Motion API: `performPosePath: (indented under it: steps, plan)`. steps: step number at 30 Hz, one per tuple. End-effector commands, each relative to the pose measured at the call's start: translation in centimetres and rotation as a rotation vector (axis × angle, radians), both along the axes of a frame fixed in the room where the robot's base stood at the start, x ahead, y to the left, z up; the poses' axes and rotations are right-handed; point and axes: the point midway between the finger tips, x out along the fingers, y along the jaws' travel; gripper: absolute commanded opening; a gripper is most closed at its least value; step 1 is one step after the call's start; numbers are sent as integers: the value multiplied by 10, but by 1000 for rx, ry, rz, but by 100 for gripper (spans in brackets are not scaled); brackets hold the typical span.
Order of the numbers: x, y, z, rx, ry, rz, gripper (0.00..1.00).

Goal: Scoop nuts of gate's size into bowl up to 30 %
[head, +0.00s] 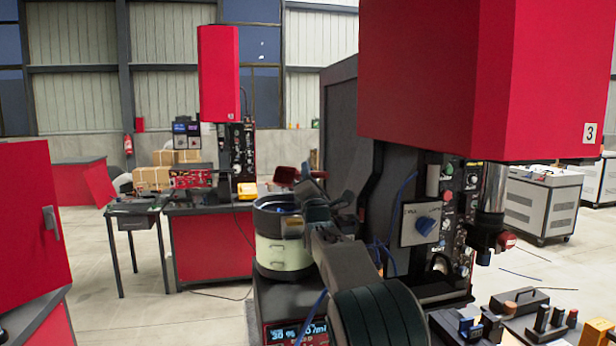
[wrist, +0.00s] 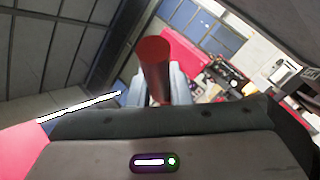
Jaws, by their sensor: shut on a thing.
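The feeder bowl (head: 283,255) is a cream drum with a dark rim, standing on a dark base left of my arm. Some blue shows inside it; the nuts cannot be made out. A red scoop (head: 285,175) is above the bowl's rim. My gripper (head: 313,187) is beside it, partly hidden by my arm.
Small tools and blocks (head: 540,318) lie at the lower right. A red cabinet (head: 30,225) stands at the left, with open floor between.

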Motion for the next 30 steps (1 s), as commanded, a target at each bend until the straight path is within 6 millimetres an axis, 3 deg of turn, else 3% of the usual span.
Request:
performPosePath:
  steps: [1, 4, 30]
  plan:
    - [1, 0, 11, 19, 40, 1, 0]
    - [3, -1, 16, 57, 119, 2, 0]
    - [20, -8, 32, 287, 624, 1, 0]
